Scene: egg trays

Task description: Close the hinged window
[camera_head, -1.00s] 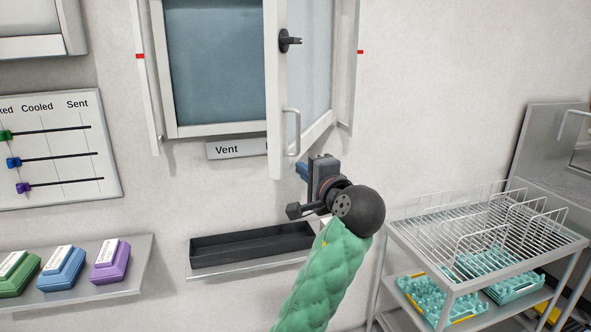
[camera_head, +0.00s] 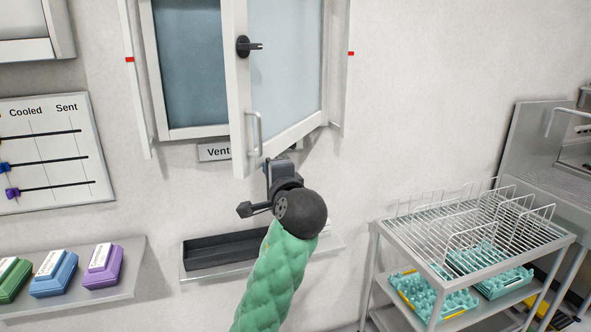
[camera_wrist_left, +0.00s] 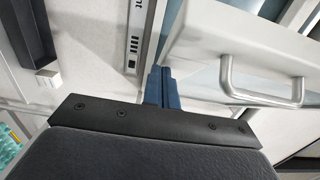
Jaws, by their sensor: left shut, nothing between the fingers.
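The hinged window sash (camera_head: 285,75) has a white frame and a pale pane. It stands partly open, hinged at the right side of the white window frame (camera_head: 195,131). In the left wrist view the pull handle (camera_wrist_left: 262,82) is at the right. My left gripper (camera_wrist_left: 162,74) is shut and empty, its blue fingers against or close to the sash's lower edge; contact is unclear. In the head view the sash hides its fingertips. My right gripper is not in view.
A black trough on a shelf (camera_head: 232,249) is below the window. A "Vent" label (camera_head: 214,152) is partly covered. A wire rack cart (camera_head: 480,235) with teal egg trays stands at right. Coloured blocks lie on a shelf (camera_head: 120,290) at left.

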